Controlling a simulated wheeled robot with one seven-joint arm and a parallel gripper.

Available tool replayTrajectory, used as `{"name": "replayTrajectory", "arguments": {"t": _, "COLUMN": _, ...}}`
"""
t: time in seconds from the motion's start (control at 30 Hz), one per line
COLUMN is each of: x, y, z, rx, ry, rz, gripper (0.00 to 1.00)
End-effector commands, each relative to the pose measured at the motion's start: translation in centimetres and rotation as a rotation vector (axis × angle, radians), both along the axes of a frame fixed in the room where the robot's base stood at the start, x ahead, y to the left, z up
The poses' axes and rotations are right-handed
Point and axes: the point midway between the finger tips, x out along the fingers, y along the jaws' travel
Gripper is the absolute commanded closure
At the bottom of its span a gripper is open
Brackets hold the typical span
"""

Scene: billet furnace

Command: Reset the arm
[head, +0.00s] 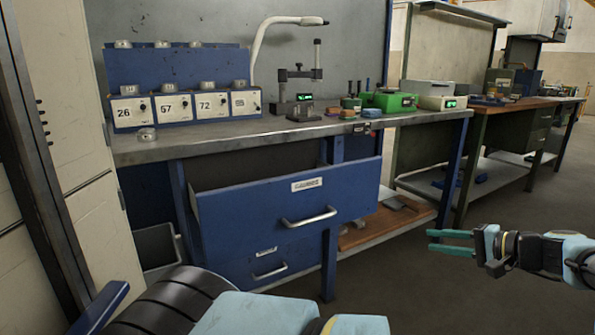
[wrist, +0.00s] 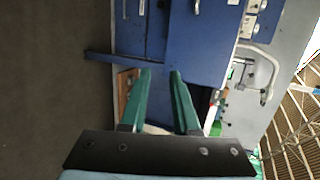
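My gripper (head: 452,242) is at the right of the head view, in the air in front of the workbench. Its two green fingers are parted, with nothing between them. In the wrist view the fingers (wrist: 162,88) point toward the blue bench front, and that picture is turned on its side. My arm reaches in from the right edge of the head view, with its fingers pointing left.
A blue workbench (head: 408,121) has its upper drawer (head: 258,212) pulled out and its lower drawer (head: 290,250) shut. Numbered boxes (head: 185,107), a stand (head: 300,90) and a green case (head: 388,102) stand on top. Another bench (head: 500,112) is behind right. Floor (head: 440,290) around my gripper is clear.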

Motion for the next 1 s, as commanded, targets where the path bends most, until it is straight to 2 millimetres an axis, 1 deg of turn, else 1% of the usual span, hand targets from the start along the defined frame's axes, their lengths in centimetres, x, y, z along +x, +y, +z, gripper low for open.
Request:
{"name": "replayTrajectory", "arguments": {"t": 0.03, "x": 1.0, "y": 1.5, "z": -0.3, "rx": -0.013, "ry": 0.029, "rz": 0.035, "gripper": 0.7}}
{"name": "replayTrajectory", "arguments": {"t": 0.17, "x": 3.1, "y": 5.6, "z": -1.5, "rx": -0.05, "ry": 0.111, "rz": 0.124, "gripper": 0.7}}
{"name": "replayTrajectory", "arguments": {"t": 0.27, "x": 4.7, "y": 9.6, "z": -2.5, "rx": -0.095, "ry": 0.19, "rz": 0.211, "gripper": 0.7}}
{"name": "replayTrajectory", "arguments": {"t": 0.33, "x": 5.5, "y": 13.0, "z": -3.4, "rx": -0.143, "ry": 0.258, "rz": 0.283, "gripper": 0.7}}
{"name": "replayTrajectory", "arguments": {"t": 0.37, "x": 5.8, "y": 14.5, "z": -3.9, "rx": -0.168, "ry": 0.29, "rz": 0.315, "gripper": 0.7}}
{"name": "replayTrajectory", "arguments": {"t": 0.4, "x": 5.9, "y": 16.5, "z": -4.4, "rx": -0.202, "ry": 0.332, "rz": 0.358, "gripper": 0.7}}
{"name": "replayTrajectory", "arguments": {"t": 0.43, "x": 5.9, "y": 17.9, "z": -4.7, "rx": -0.23, "ry": 0.363, "rz": 0.388, "gripper": 0.7}}
{"name": "replayTrajectory", "arguments": {"t": 0.5, "x": 5.7, "y": 20.9, "z": -5.4, "rx": -0.298, "ry": 0.428, "rz": 0.451, "gripper": 0.7}}
{"name": "replayTrajectory", "arguments": {"t": 0.6, "x": 4.9, "y": 24.4, "z": -5.9, "rx": -0.403, "ry": 0.508, "rz": 0.528, "gripper": 0.7}}
{"name": "replayTrajectory", "arguments": {"t": 0.7, "x": 3.8, "y": 27.2, "z": -5.9, "rx": -0.515, "ry": 0.57, "rz": 0.587, "gripper": 0.7}}
{"name": "replayTrajectory", "arguments": {"t": 0.8, "x": 2.5, "y": 29.5, "z": -5.3, "rx": -0.63, "ry": 0.613, "rz": 0.631, "gripper": 0.7}}
{"name": "replayTrajectory", "arguments": {"t": 0.87, "x": 1.8, "y": 30.7, "z": -4.8, "rx": -0.699, "ry": 0.63, "rz": 0.65, "gripper": 0.7}}
{"name": "replayTrajectory", "arguments": {"t": 1.0, "x": 0.0, "y": 33.0, "z": -3.0, "rx": -0.856, "ry": 0.639, "rz": 0.673, "gripper": 0.7}}
